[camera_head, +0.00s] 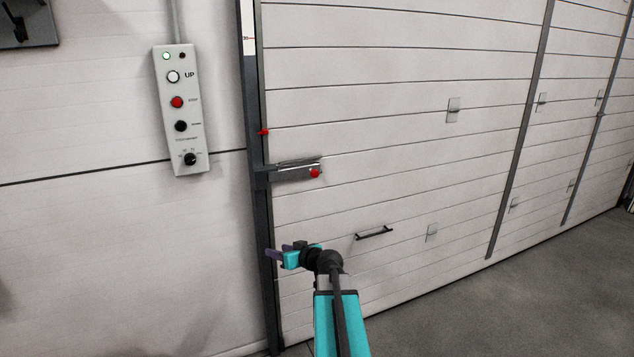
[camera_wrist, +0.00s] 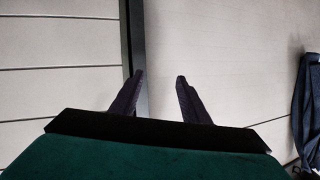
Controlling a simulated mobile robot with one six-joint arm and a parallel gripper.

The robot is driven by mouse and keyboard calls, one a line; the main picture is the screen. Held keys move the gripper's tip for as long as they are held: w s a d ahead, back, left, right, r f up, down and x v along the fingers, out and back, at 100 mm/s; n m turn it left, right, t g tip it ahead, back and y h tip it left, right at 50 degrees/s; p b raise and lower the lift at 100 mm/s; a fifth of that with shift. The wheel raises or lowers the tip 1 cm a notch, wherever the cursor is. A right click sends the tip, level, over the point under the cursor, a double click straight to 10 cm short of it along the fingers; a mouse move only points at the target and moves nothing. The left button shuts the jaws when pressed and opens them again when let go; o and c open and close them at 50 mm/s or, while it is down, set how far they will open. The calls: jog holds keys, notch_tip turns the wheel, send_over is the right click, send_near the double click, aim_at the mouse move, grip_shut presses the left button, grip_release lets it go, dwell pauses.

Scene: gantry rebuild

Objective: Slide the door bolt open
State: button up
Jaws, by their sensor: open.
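The door bolt (camera_head: 293,165) is a horizontal metal bar on a bracket at the left edge of the white panelled door (camera_head: 400,130). Its red round knob (camera_head: 314,174) hangs near the bracket's right end. The bar's left end reaches the dark door post (camera_head: 262,210). My gripper (camera_head: 272,254) is below the bolt, pointing left near the post. In the wrist view my gripper's dark fingers (camera_wrist: 159,77) are apart with nothing between them. The bolt does not show in the wrist view.
A grey control box (camera_head: 180,110) with several buttons is on the wall left of the post. A small red piece (camera_head: 264,132) sits on the post above the bolt. A black handle (camera_head: 374,233) is low on the door. Grey floor (camera_head: 480,300) is clear at right.

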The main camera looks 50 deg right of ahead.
jog(key=s+d+r+t+h, duration=0.1)
jog(key=s+d+r+h, duration=0.15)
jog(key=d+r, duration=0.55)
jog(key=m+t+h, duration=0.2)
jog(key=h, duration=0.2)
send_near(316, 174)
jog(key=shift+y, duration=0.25)
jog(key=v, duration=0.5)
jog(key=shift+s+r+b, duration=0.25)
jog(key=shift+r+b, duration=0.05)
jog(key=shift+b, duration=0.1)
jog(key=shift+w, duration=0.15)
jog(key=shift+p+x, duration=1.7)
jog(key=shift+x, duration=5.05)
jog(key=shift+f, duration=0.1)
grip_shut()
